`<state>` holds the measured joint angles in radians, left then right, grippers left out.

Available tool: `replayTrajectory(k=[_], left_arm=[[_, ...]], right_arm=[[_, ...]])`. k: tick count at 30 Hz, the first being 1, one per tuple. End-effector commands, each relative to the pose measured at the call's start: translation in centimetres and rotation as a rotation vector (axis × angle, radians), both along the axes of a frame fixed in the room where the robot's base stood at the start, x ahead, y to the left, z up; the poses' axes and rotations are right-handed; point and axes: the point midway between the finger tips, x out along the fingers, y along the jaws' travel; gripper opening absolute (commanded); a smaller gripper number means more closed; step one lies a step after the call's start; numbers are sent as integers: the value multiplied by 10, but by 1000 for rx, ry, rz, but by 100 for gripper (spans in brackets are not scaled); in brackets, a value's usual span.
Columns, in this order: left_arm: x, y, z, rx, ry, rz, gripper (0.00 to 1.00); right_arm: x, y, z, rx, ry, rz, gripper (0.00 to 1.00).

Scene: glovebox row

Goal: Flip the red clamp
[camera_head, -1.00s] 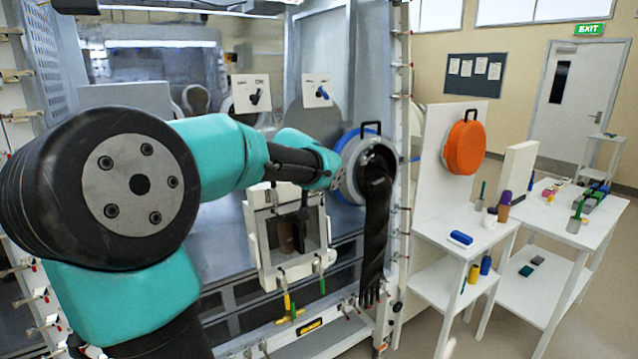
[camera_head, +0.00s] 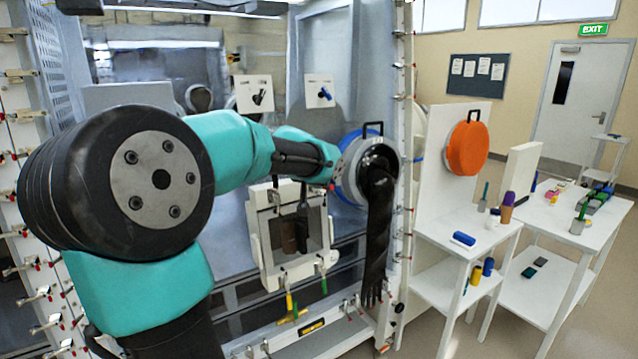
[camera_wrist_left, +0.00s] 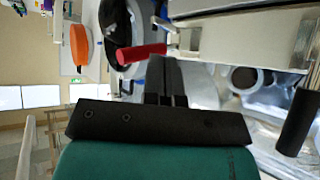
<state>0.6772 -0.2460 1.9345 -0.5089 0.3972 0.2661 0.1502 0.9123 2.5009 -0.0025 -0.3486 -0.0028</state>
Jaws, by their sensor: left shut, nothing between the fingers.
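A red clamp handle (camera_wrist_left: 142,53) shows in the left wrist view, lying beside the white frame and the round port. It is just ahead and to the left of my left gripper's fingertips (camera_wrist_left: 167,62). The fingers are shut together, with nothing held between them. Whether they touch the handle is not clear. In the head view I cannot make out this red clamp; my left arm (camera_head: 250,155) reaches across in front of that area. My right gripper is not in view.
A white-framed box (camera_head: 262,255) with hanging green and yellow handles is on the glovebox front. A port ring (camera_head: 352,180) has a black glove (camera_head: 376,235) hanging from it. An orange round cover (camera_head: 467,147) and white tables (camera_head: 500,232) stand at the right.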

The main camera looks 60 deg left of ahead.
Motion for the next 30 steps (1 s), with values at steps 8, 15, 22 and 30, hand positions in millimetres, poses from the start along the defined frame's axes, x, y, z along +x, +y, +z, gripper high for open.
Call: replayTrajectory(k=[8, 15, 22, 30], left_arm=[[-1, -1, 1, 1, -1, 0, 0], [-13, -12, 12, 2, -1, 2, 0], [-37, -34, 31, 3, -3, 8, 0], [-62, -55, 49, 1, -1, 16, 0]], right_arm=[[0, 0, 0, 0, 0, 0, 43], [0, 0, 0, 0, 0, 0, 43], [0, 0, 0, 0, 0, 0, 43], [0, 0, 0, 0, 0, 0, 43]])
